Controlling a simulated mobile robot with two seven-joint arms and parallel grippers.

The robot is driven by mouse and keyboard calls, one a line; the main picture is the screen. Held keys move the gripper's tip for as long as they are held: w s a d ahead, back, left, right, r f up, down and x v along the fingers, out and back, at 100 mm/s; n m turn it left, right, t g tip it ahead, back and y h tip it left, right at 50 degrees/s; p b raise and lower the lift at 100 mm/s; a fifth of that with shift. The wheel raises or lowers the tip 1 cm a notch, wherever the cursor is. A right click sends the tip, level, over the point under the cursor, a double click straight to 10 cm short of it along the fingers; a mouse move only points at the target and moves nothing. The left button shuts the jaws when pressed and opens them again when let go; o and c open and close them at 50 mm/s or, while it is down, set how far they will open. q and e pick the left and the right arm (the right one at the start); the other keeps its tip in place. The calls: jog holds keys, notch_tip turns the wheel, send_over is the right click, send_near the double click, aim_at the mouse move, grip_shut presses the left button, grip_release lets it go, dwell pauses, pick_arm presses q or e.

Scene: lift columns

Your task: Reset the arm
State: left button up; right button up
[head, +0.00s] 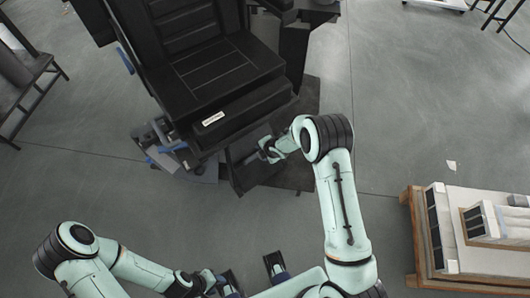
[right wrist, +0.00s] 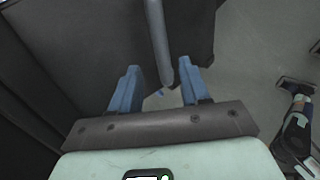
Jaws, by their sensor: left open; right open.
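My left gripper (head: 251,268) is at the bottom middle of the head view, with its two dark fingers spread wide and nothing between them. My right arm reaches up to the black chair-like machine (head: 215,62), and my right gripper (head: 262,156) is by its lower front edge, mostly hidden behind my own wrist. In the right wrist view, the blue fingers of my right gripper (right wrist: 158,90) are apart. A grey rod (right wrist: 157,40) runs down to the gap between the fingertips; I cannot tell whether it touches them.
A wooden pallet (head: 415,240) with pale panels and boxes stands at the right. A dark bench (head: 30,85) is at the left edge. Grey and blue parts (head: 165,145) sit beside the machine's base. Grey floor (head: 410,110) is clear between machine and pallet.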

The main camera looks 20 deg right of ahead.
pick_arm(q)
jog(key=shift+a, duration=0.1)
pick_arm(e)
jog(key=shift+w, duration=0.1)
dwell(0.3)
jog(key=s+a+f+m+g+y+p, duration=0.1)
jog(key=s+a+f+m+g, duration=0.15)
jog(key=s+m, duration=0.4)
jog(key=s+a+f+m+g+p, duration=0.1)
jog(key=s+f+m, duration=0.25)
jog(key=s, duration=0.55)
pick_arm(q)
jog(key=r, duration=0.1)
jog(key=w+r+p, duration=0.1)
jog(key=r, duration=0.2)
jog(key=shift+w+r+p, duration=0.1)
jog(key=shift+w+p, duration=0.25)
jog(key=shift+p, duration=0.05)
pick_arm(e)
jog(key=s+a+r+m+g, duration=0.1)
jog(key=s+a+m, duration=0.1)
jog(key=s+m, duration=0.5)
jog(key=s+a+r+m+g+y, duration=0.1)
jog(key=s+a+m+g, duration=0.1)
jog(key=s+m, duration=0.5)
jog(key=s+a, duration=0.1)
jog(key=s, duration=0.5)
jog(key=shift+s+a+r+m, duration=0.15)
jog(key=shift+a+r+m, duration=0.05)
jog(key=shift+m, duration=0.2)
